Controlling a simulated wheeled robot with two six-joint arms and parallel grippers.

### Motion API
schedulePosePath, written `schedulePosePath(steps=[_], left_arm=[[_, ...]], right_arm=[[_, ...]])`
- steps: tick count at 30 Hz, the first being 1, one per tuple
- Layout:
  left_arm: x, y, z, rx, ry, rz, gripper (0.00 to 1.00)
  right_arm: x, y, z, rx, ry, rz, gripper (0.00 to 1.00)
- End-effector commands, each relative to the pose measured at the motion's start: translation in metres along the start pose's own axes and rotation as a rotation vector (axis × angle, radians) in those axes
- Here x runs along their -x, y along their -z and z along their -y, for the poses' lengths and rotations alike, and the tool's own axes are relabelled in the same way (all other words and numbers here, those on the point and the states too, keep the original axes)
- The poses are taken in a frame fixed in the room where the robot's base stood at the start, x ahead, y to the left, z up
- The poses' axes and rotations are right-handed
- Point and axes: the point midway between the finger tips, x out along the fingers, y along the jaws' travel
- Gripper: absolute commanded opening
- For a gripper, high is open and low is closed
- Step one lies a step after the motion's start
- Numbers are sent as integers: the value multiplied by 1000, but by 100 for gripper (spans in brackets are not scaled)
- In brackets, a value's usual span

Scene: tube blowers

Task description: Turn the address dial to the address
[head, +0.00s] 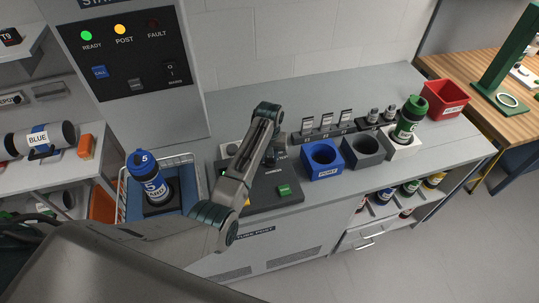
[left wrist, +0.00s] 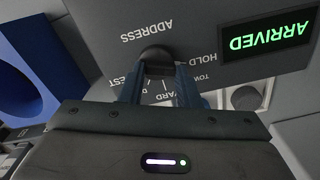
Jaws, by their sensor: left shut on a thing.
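The address dial (left wrist: 156,53) is a dark round knob on a grey sloped panel (left wrist: 200,22) marked ADDRESS. In the left wrist view it sits between the two fingers of my left gripper (left wrist: 158,78), which is shut on it. Printed marks ring the dial, partly covered by the fingers; its exact pointing cannot be told. A black display (left wrist: 265,42) beside it reads ARRIVED in green. In the head view my left gripper (head: 270,155) reaches down over the grey panel box (head: 262,198), and the dial is hidden. My right gripper is not in view.
A blue tube carrier marked 5 (head: 152,185) stands upright in a wire basket (head: 125,190). A blue holder (head: 322,172) and a dark grey holder (head: 362,160) stand to the right. A green-capped carrier (head: 411,118) stands beyond them.

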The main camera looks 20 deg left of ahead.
Motion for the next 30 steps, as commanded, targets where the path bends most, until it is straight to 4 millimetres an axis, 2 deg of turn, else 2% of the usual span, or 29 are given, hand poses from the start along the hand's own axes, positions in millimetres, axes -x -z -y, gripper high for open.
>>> schedulePosePath(steps=[17, 18, 21, 30], left_arm=[[2, 1, 0, 39, 0, -5, 7], [2, 1, 0, 39, 0, -5, 32], [2, 1, 0, 39, 0, -4, 51], [1, 0, 0, 37, 0, -2, 51]], right_arm=[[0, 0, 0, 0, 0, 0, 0], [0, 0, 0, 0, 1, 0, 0], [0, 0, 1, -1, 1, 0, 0], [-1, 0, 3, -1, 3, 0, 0]])
